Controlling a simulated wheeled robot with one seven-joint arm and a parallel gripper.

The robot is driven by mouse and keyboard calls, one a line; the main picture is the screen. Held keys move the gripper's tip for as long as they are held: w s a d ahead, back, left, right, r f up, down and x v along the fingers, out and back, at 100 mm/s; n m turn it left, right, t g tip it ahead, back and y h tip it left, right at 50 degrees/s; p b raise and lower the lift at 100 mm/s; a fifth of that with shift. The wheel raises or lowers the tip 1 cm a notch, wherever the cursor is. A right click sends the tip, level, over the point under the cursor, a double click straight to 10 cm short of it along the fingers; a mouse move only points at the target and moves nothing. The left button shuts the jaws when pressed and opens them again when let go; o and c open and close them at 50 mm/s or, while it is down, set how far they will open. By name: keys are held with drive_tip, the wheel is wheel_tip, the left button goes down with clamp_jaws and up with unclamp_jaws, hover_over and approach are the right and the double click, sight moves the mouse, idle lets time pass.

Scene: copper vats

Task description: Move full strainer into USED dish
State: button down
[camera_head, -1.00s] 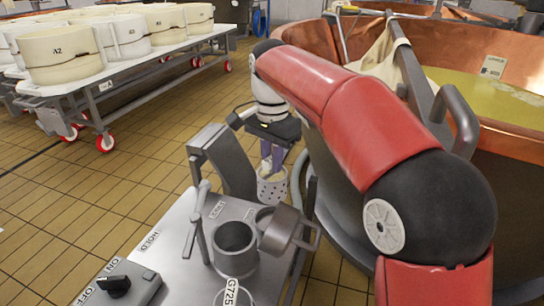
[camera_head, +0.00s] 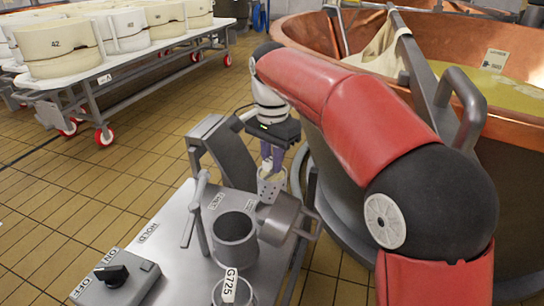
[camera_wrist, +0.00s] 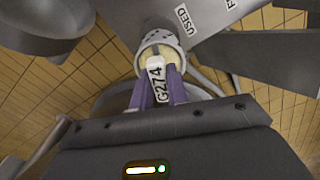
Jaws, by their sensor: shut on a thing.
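My gripper (camera_head: 270,157) is shut on the white tag (camera_wrist: 158,80) marked G274, between its purple fingers. The tag belongs to a pale perforated strainer (camera_head: 271,187), which hangs below the fingers beside the far edge of the steel table. In the wrist view the strainer (camera_wrist: 161,39) shows a rim of holes and pale yellowish contents. A USED label (camera_wrist: 186,20) sits on a grey surface just beyond the strainer in the wrist view. I cannot clearly tell which vessel is the USED dish.
The steel table (camera_head: 170,262) carries a grey open cup (camera_head: 235,250), a tilted grey vessel (camera_head: 280,214), a second tag G725 (camera_head: 230,284) at the front edge and a switch box (camera_head: 118,278). A copper vat (camera_head: 470,95) stands right. A cart (camera_head: 150,62) with moulds is at left.

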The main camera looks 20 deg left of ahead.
sight(272, 177)
drive_tip(key=shift+f+b, duration=1.35)
drive_tip(key=shift+f, duration=1.2)
drive_tip(key=shift+f, duration=0.8)
drive_tip(key=c, duration=1.3)
unclamp_jaws()
